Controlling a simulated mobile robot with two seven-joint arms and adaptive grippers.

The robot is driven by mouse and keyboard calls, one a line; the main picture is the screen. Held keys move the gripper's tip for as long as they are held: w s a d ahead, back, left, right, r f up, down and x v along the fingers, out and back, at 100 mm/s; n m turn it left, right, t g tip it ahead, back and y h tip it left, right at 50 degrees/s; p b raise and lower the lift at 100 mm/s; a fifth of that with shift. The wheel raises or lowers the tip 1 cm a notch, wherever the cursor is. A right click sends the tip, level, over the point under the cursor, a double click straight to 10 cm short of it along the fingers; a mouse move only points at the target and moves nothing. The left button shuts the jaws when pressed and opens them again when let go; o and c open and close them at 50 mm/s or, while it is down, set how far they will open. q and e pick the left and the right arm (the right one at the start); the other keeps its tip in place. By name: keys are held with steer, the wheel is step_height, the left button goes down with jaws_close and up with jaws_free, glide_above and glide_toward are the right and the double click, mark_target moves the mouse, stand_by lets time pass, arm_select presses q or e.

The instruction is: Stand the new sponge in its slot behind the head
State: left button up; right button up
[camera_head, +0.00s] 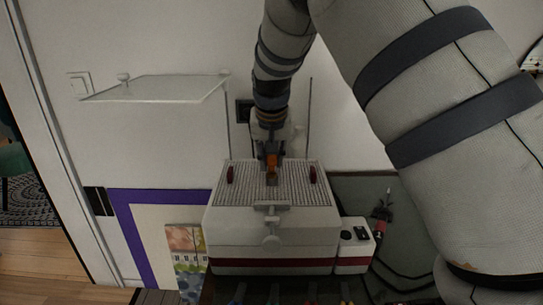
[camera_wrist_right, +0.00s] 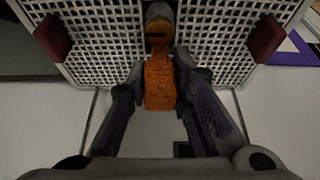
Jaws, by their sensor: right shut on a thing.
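The orange sponge (camera_wrist_right: 160,85) is between the fingers of my right gripper (camera_wrist_right: 158,88) in the wrist view. The gripper is shut on it. In the head view the sponge (camera_head: 271,161) is a small orange patch below my right gripper (camera_head: 271,155), at the back part of the white box's perforated top. A rounded metal piece with a brownish face (camera_wrist_right: 158,24), perhaps the head, stands just beyond the sponge's end in the wrist view. I cannot tell whether they touch. The slot is not clearly visible. My left gripper is not in view.
The white box (camera_head: 270,243) has a perforated top with two dark red pieces (camera_head: 230,174) (camera_head: 313,174) at its sides. A small white unit (camera_head: 356,243) and a soldering-iron-like tool (camera_head: 381,210) are to its right. A clear shelf (camera_head: 155,88) is on the left wall.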

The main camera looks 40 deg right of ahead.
steer(key=shift+f, duration=1)
stand_by(0.5)
steer(key=o, duration=0.8)
steer(key=shift+o, duration=0.2)
steer(key=shift+r, duration=3.55)
steer(key=shift+f, duration=0.1)
